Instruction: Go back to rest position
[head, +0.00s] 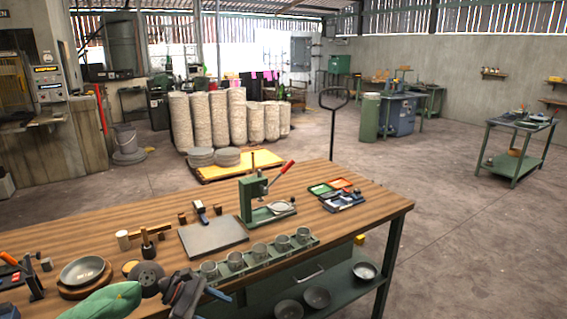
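A shallow metal bowl (82,270) sits on a round wooden base at the bench's left end. A green press (255,200) with a red-tipped lever stands near the bench's middle, with a pale round dish (281,207) on its base. A green rack (262,256) along the front edge holds several metal cups.
Stacked discs (205,120) stand behind. Floor at the right (480,245) is clear.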

